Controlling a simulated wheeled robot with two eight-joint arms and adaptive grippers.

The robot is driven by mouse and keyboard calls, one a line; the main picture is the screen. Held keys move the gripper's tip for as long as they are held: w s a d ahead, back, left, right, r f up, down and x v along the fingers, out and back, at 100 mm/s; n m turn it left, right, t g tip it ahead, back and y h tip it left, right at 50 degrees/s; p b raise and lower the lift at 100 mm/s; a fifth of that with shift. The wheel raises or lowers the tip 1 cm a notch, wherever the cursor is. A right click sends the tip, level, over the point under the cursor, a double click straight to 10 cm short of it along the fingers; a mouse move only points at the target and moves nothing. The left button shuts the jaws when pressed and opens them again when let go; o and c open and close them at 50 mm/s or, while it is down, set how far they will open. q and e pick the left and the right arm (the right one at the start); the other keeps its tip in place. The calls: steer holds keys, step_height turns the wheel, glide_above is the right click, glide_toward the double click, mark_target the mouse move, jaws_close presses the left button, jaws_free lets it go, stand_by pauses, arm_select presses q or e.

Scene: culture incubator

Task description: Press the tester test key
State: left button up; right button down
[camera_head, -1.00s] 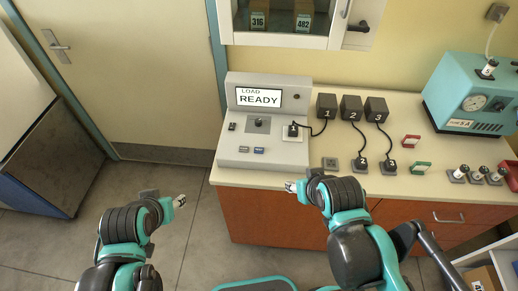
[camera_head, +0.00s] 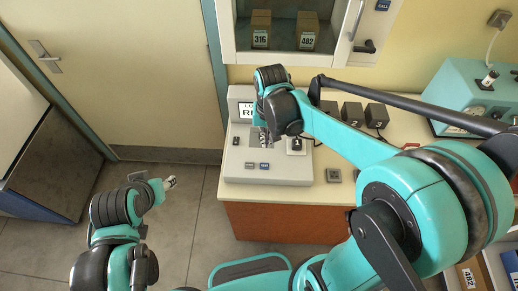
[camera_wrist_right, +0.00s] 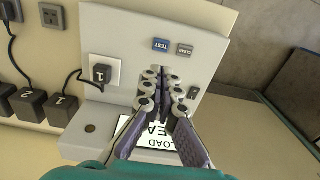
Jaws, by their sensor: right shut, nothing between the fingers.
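The tester (camera_head: 283,173) is a grey console on the bench, its screen partly hidden by my right arm. Its blue TEST key (camera_head: 265,166) is on the near face, beside the grey CLEAR key (camera_head: 250,165). In the right wrist view the TEST key (camera_wrist_right: 160,45) is just beyond the fingertips, with the CLEAR key (camera_wrist_right: 185,49) to its right. My right gripper (camera_wrist_right: 162,80) is shut and empty over the tester, apart from the TEST key; it also shows in the head view (camera_head: 265,139). My left gripper (camera_head: 170,183) hangs over the floor; its jaws are too small to judge.
A plug marked 1 (camera_head: 296,146) sits in the tester's right side. Black blocks (camera_head: 352,112) with cables stand to its right. A teal device (camera_head: 460,90) is at the far right. A wall cabinet (camera_head: 285,57) with boxes hangs above.

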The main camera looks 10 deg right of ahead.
mark_target(264, 166)
steer(key=shift+w+a+f, duration=0.1)
steer(key=shift+w+a, duration=0.15)
steer(key=shift+w, duration=0.2)
step_height(264, 166, down, 14)
steer(key=b, duration=0.3)
steer(key=shift+b, duration=0.3)
